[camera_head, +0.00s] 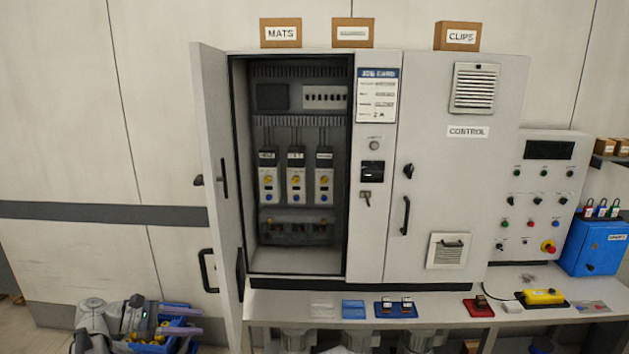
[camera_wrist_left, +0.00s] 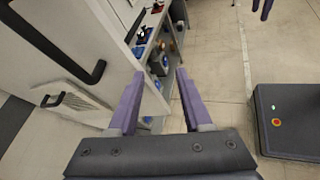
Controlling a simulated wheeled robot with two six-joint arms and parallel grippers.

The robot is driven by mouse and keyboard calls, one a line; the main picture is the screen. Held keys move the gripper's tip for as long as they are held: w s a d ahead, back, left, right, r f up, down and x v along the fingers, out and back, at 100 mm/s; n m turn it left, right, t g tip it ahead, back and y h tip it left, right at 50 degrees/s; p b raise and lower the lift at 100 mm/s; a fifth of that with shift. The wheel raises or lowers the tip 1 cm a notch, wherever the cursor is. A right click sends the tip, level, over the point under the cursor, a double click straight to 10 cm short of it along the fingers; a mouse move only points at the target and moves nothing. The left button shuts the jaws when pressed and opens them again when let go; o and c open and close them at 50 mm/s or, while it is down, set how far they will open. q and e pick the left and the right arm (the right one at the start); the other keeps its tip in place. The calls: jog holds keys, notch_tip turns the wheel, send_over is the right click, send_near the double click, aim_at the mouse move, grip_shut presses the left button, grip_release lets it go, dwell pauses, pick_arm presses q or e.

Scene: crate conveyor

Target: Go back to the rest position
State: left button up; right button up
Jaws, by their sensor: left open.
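My left gripper (camera_head: 196,319) is low at the left in the head view, in front of the open cabinet door (camera_head: 215,190). Its two purple fingers point right and stand apart. In the left wrist view the left gripper (camera_wrist_left: 160,90) is open, with nothing between its fingers; the floor and the bench's lower shelf show beyond them. A blue bin (camera_head: 178,330) with small items shows behind the gripper, partly hidden by it. Small purple finger-like parts, apparently my right gripper (camera_wrist_left: 262,8), show at the top edge of the left wrist view, too cut off to judge.
The grey cabinet (camera_head: 455,200) stands on a bench (camera_head: 262,308) with its left door swung out. Blue and red trays, a yellow pendant (camera_head: 543,297) and a blue lock box (camera_head: 596,246) lie along the bench. Open floor (camera_wrist_left: 215,60) shows right of the bench in the wrist view.

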pick_arm(q)
jog(key=s+d+f+m+g+y, duration=0.2)
jog(key=s+d+f+m+y, duration=0.4)
jog(key=s+d+m, duration=0.3)
jog(key=s+d+f+m+g+y, duration=0.3)
jog(key=s+d+f+m+y, duration=0.4)
jog(key=d+m, duration=0.7)
jog(key=s+d+y, duration=0.1)
jog(key=s, duration=0.1)
jog(key=shift+s+d+f, duration=0.3)
jog(key=shift+a, duration=0.15)
